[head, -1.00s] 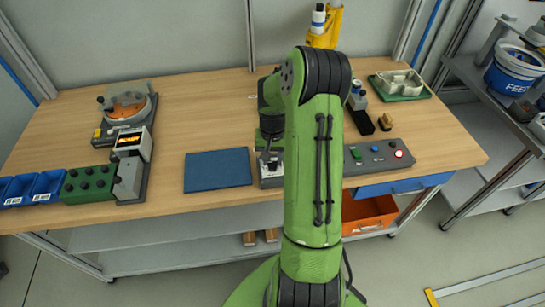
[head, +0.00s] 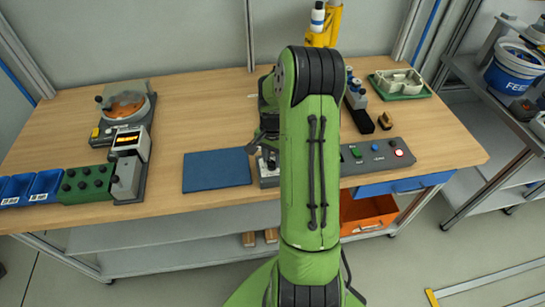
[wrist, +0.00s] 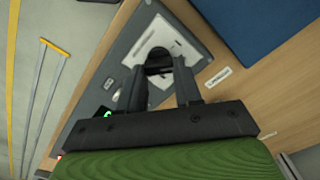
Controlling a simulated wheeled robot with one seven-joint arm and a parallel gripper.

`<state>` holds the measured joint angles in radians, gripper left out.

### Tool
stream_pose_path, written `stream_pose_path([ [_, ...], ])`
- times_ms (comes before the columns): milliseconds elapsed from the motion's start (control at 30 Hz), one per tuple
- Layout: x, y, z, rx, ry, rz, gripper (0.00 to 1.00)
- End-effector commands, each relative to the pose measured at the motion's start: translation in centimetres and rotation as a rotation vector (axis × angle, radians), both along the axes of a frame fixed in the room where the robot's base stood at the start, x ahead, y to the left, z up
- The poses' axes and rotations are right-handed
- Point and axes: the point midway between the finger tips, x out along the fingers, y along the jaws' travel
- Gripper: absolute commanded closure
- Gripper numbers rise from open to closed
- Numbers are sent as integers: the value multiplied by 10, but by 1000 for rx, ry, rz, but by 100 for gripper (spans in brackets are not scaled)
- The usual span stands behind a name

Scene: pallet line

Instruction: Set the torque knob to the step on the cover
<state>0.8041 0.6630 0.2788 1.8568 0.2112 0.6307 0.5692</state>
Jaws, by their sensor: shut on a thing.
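The torque knob (wrist: 158,54) is a dark round piece on a pale plate (wrist: 178,38) of the grey control panel (wrist: 120,85) in the wrist view. My gripper (wrist: 160,66) is shut on the knob, one finger on each side. In the head view my gripper (head: 264,152) is at the panel's left end, where my arm hides the knob and part of the panel (head: 350,166). The knob's pointer and scale are too small to read. I cannot make out a step marking on any cover.
A blue mat (head: 217,170) lies just left of the panel. A green button box (head: 87,184), blue bins (head: 30,188) and a round fixture (head: 127,105) stand at left. A green tray with a pale part (head: 400,83) is at back right. Bare wood lies behind the mat.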

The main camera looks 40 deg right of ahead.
Motion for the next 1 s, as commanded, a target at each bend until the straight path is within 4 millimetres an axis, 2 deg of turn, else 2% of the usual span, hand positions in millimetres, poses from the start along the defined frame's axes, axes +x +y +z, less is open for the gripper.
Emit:
stream_pose_path([
  [333, -1, 0, 1, 0, -2, -162, 96],
  [900, 0, 0, 1, -1, -2, -195, 96],
  [933, 0, 0, 1, -1, -3, -195, 63],
  [1000, 0, 0, 1, -1, -2, -195, 52],
])
